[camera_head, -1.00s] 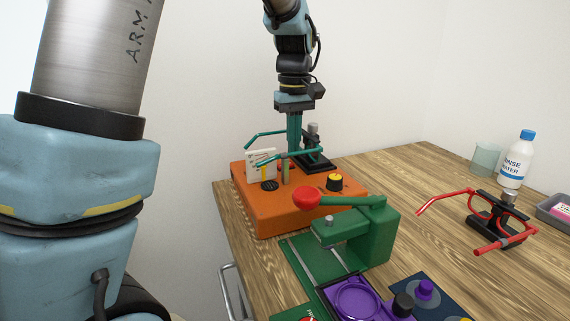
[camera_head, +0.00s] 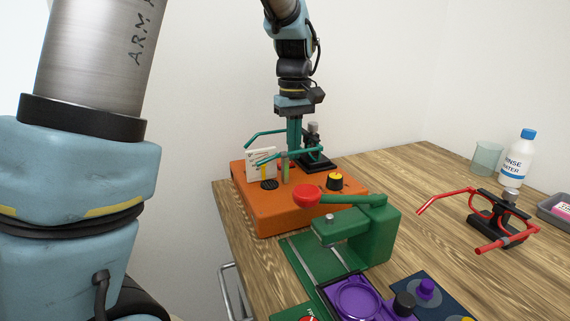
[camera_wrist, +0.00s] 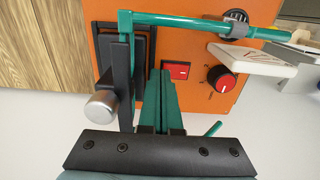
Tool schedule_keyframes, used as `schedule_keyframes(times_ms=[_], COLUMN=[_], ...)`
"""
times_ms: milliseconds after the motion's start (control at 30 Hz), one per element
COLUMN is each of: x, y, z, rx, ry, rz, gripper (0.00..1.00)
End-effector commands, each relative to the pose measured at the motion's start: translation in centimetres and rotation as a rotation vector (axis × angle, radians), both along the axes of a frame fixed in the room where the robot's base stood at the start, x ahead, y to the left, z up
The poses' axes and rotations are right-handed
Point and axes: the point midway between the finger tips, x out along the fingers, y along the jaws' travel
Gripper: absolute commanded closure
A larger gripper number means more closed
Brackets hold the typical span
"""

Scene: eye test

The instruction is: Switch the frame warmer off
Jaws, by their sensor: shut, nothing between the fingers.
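The frame warmer is an orange box (camera_head: 275,213) at the table's left end; it also shows in the wrist view (camera_wrist: 205,48). In the wrist view a red rocker switch (camera_wrist: 177,70) sits on it, beside a red-capped dial (camera_wrist: 222,79). I cannot tell which side of the rocker is pressed. My gripper (camera_wrist: 160,74) is shut and empty, its teal fingers pointing at the box just left of the switch. In the head view my gripper (camera_head: 295,145) is at the box's far side, its tips partly hidden. I cannot tell whether they touch anything.
Teal glasses (camera_head: 262,133) on a black stand (camera_head: 318,162) are close to my fingers. A green press (camera_head: 370,235), red glasses (camera_head: 512,239) and a bottle (camera_head: 518,160) stand rightward.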

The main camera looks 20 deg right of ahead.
Motion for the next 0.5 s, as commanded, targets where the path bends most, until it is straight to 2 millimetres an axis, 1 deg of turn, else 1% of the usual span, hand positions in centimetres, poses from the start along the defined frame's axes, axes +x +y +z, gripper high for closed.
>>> schedule_keyframes(times_ms=[500], x=[0.00], y=[0.01], z=[-0.81], rx=[0.000], ry=[0.000], rz=[0.000], gripper=[1.00])
